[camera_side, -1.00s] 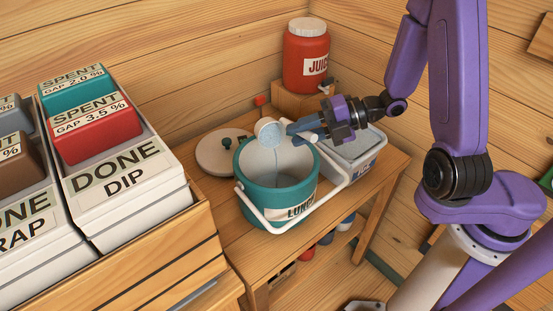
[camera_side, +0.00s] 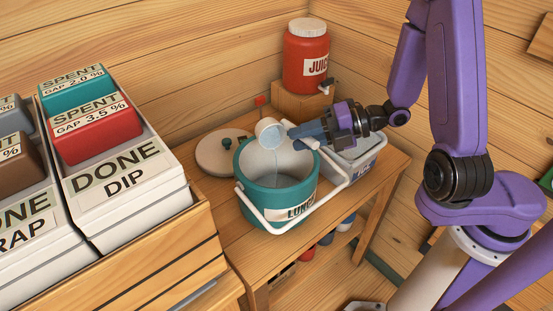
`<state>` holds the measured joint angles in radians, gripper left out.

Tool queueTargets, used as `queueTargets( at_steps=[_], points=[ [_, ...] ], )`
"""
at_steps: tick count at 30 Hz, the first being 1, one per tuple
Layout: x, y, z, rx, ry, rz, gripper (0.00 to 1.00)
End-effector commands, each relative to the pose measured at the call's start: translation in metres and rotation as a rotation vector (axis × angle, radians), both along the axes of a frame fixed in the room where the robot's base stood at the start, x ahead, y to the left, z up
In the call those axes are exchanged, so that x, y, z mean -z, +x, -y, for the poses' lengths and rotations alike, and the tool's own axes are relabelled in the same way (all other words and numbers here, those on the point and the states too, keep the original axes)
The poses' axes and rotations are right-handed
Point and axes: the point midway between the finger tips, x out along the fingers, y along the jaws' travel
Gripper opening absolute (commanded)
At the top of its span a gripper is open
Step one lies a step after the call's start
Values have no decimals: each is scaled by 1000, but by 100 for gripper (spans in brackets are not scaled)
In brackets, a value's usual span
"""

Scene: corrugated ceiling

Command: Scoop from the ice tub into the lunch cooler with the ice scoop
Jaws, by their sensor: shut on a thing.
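The ice scoop (camera_side: 269,130), a pale cup-shaped scoop, is over the lunch cooler (camera_side: 262,195), near its back rim. A thin pale streak runs down from it into the cooler. The scoop is tilted. My gripper (camera_side: 302,134) is shut on the scoop's handle, to the right of the cup. The lunch cooler is teal, open, with a white handle folded down at its front right. The ice tub (camera_side: 376,153) is a pale bin at the right, behind the cooler, partly hidden by my gripper. Its contents are hard to make out.
A round white lid (camera_side: 215,160) lies left of the cooler on the small wooden table (camera_side: 218,209). A red juice jug (camera_side: 306,62) stands on a wooden block (camera_side: 300,105) at the back. White bins in a wooden crate (camera_side: 180,250) stand at the left.

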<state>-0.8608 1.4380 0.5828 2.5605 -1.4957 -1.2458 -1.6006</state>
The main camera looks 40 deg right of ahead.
Motion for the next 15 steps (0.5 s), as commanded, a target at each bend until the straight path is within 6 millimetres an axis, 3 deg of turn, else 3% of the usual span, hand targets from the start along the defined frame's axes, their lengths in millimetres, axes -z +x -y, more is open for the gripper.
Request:
queueTargets(
  at_steps=[15],
  points=[
    [3, -4, -1, 1, -13, 56, 0]
  ],
)
